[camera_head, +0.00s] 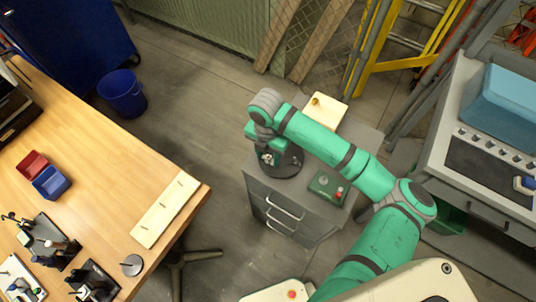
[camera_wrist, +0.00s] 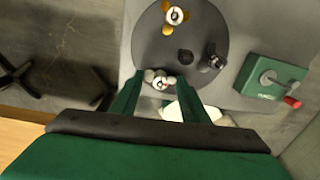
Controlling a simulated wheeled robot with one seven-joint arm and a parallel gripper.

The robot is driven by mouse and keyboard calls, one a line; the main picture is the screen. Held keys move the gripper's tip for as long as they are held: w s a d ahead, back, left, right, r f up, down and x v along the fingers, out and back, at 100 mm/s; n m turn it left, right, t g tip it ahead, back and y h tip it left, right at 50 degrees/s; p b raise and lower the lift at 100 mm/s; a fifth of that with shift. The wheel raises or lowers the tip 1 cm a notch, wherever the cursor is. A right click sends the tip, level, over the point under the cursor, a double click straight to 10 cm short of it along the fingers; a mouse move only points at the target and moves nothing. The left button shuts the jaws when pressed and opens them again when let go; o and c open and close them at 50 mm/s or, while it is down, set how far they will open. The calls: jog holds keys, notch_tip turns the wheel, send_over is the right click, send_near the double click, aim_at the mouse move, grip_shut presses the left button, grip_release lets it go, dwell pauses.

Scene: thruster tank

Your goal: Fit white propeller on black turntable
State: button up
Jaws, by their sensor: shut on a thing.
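The black turntable (camera_wrist: 152,40) is a dark round disc on the grey cabinet. In the head view it (camera_head: 294,160) is partly hidden by my arm. My gripper (camera_wrist: 159,78) is shut on the small white propeller (camera_wrist: 160,84), which shows between the fingertips at the near rim of the disc. I cannot tell whether the propeller touches the disc. On the disc are a yellow-and-white propeller (camera_wrist: 175,15), a dark piece (camera_wrist: 185,55) and a black upright piece (camera_wrist: 211,60). In the head view my gripper's fingers are hidden under the wrist.
A green box (camera_wrist: 270,76) with a red-tipped lever stands right of the turntable. A pale board (camera_head: 329,112) with a yellow piece lies behind. At left, a wooden table (camera_head: 110,150) holds red and blue bins (camera_head: 52,184) and a pegged board (camera_head: 165,210).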

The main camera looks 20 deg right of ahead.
jog(key=shift+f, duration=0.35)
jog(key=o, duration=1.1)
jog(key=shift+r, duration=0.15)
notch_tip(320, 180, up, 15)
jog(key=shift+a+f, duration=0.1)
jog(key=shift+f, duration=0.1)
dwell(0.7)
